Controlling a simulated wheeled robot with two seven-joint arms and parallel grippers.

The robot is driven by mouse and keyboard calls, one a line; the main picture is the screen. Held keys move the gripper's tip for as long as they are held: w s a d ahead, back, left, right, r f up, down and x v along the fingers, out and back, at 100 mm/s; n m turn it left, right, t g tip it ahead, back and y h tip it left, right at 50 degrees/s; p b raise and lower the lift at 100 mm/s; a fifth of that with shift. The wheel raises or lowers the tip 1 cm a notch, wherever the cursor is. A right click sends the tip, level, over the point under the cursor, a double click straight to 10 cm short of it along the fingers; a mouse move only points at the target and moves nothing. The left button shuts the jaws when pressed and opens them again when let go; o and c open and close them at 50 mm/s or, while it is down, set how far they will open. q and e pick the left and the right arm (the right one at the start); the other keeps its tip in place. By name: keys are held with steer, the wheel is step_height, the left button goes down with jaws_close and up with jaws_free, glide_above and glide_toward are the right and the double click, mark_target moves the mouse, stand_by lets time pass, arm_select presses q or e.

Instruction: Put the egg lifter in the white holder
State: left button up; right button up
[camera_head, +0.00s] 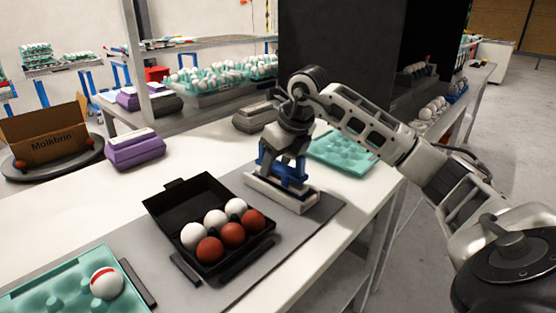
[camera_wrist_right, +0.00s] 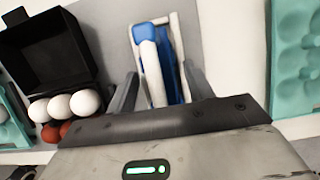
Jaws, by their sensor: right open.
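The egg lifter (camera_wrist_right: 170,72), with blue parts, stands in or over the white holder; its blue part also shows in the head view (camera_head: 285,173). The white holder (camera_head: 281,196) rests on the grey mat, right of the black egg box; its pale frame shows in the wrist view (camera_wrist_right: 171,21). My right gripper (camera_head: 283,160) is above the holder, pointing down. In the wrist view my right gripper (camera_wrist_right: 160,90) is open, with one finger on each side of the lifter and a visible gap. How deep the lifter sits is hidden. My left gripper is out of view.
An open black egg box (camera_head: 163,228) holds white and brown eggs. A teal tray (camera_head: 30,291) with a red-striped egg is at front left, another teal tray (camera_head: 345,152) behind the arm. Purple cartons (camera_head: 135,149) and a cardboard box (camera_head: 45,133) stand at back left.

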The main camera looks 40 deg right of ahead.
steer(key=shift+r, duration=0.45)
steer(key=p+v, duration=0.1)
steer(key=v, duration=0.5)
steer(key=shift+r, duration=0.3)
steer(key=shift+s+r, duration=0.3)
steer(key=shift+r, duration=0.25)
